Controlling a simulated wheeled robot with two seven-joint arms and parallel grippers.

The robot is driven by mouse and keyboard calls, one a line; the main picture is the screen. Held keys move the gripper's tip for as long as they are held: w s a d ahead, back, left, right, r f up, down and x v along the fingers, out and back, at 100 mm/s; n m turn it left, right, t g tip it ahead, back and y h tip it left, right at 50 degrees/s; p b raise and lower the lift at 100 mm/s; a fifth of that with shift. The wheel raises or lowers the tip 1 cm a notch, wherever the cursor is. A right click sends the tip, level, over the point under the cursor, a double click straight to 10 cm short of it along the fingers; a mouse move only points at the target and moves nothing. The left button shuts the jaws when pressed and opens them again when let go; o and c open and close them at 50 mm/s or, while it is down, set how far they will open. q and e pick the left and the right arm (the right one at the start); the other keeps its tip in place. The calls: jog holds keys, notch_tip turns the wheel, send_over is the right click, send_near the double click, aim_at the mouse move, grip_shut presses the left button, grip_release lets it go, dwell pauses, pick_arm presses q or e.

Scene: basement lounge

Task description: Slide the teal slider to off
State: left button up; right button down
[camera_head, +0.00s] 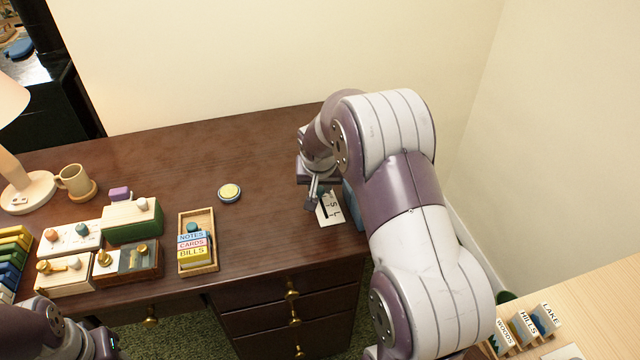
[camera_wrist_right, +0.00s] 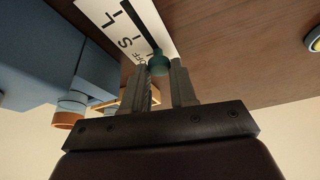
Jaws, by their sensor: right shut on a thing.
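The teal slider (camera_wrist_right: 158,64) is a small round knob on a white plate (camera_wrist_right: 108,18) with a black slot and black letters. In the right wrist view it sits at the gripper end of the slot, and the slot runs away from it towards the top. Letters that look like "FF" are beside the knob. My right gripper (camera_wrist_right: 162,75) is shut on the knob with its two fingertips. In the head view the right gripper (camera_head: 313,195) is over the plate (camera_head: 330,212), and the knob is hidden. Of my left arm only a link shows at bottom left; its fingers are out of view.
A blue box (camera_wrist_right: 60,50) with a blue and orange knob (camera_wrist_right: 70,108) stands close beside the plate. A yellow-topped round button (camera_head: 229,192), a wooden tray with labelled cards (camera_head: 198,245) and several switch boxes (camera_head: 130,260) are further left. The desk (camera_head: 262,160) between is clear.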

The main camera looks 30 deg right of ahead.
jog(key=shift+w+r, duration=0.1)
jog(key=shift+r, duration=0.1)
jog(key=c, duration=0.9)
grip_release()
jog(key=shift+a, duration=0.1)
jog(key=p+v, duration=0.2)
jog(key=v, duration=1)
jog(key=shift+s+r, duration=0.25)
jog(key=shift+r, duration=0.05)
